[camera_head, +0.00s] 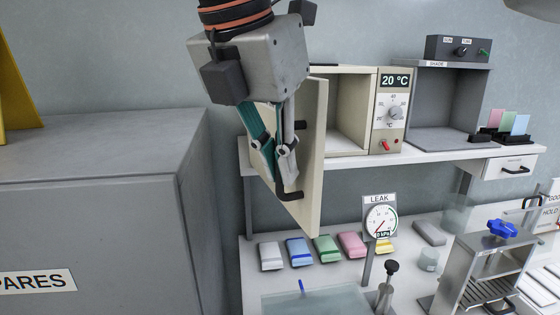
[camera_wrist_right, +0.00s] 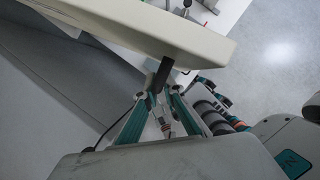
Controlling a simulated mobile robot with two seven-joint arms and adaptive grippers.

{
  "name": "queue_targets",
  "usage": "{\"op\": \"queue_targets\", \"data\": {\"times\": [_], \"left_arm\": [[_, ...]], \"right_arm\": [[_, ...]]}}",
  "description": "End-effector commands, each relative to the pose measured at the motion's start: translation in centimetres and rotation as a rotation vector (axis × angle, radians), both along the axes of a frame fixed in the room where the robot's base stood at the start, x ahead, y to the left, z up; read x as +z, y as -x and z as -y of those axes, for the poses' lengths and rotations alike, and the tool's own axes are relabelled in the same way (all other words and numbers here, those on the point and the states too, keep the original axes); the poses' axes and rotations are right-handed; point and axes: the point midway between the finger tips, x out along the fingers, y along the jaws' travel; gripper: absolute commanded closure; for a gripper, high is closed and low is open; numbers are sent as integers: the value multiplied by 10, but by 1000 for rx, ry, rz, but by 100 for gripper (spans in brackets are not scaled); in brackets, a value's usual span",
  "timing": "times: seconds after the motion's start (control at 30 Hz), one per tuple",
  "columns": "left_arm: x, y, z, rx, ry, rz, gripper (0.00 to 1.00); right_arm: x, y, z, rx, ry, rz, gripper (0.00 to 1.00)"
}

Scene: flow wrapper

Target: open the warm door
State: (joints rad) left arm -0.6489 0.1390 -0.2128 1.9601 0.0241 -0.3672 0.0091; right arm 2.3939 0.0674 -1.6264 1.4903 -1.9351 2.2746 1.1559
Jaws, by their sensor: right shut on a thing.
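The warm door (camera_head: 310,150) is a cream panel on the left side of the warm cabinet (camera_head: 350,108). It stands swung open, and the empty inside of the cabinet shows. The cabinet has a 20 °C display and a dial. A black handle (camera_head: 290,194) is on the door's outer face. My right gripper (camera_head: 284,172) is at the handle, shut on it, with its fingers partly hiding it. In the right wrist view the door (camera_wrist_right: 150,30) crosses the top and the dark handle (camera_wrist_right: 162,74) runs down to the fingers. My left gripper is not in view.
A grey spares cabinet (camera_head: 90,150) fills the left. Below the shelf, several coloured packs (camera_head: 326,248) lie on the bench beside the leak gauge (camera_head: 381,221). A metal press with a blue knob (camera_head: 502,229) stands at right. The grey shade box (camera_head: 448,100) is right of the warm cabinet.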

Motion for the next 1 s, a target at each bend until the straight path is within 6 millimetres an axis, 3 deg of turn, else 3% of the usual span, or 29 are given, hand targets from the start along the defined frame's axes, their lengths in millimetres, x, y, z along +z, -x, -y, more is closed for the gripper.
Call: {"op": "queue_targets", "data": {"times": [0.07,0.1,0.13,0.17,0.57,0.73,1.0], "left_arm": [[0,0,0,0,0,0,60],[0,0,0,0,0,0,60],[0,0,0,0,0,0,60],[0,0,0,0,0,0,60],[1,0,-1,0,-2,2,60],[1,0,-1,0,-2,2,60],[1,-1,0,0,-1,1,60]], "right_arm": [[2,-2,0,0,-4,6,100],[2,-2,0,0,-3,7,84],[2,-2,0,0,-3,7,77],[2,-2,0,0,-4,6,75],[5,0,-1,-2,-2,4,75],[27,8,-6,-1,-2,9,75],[78,25,-18,-4,-2,9,75]]}}
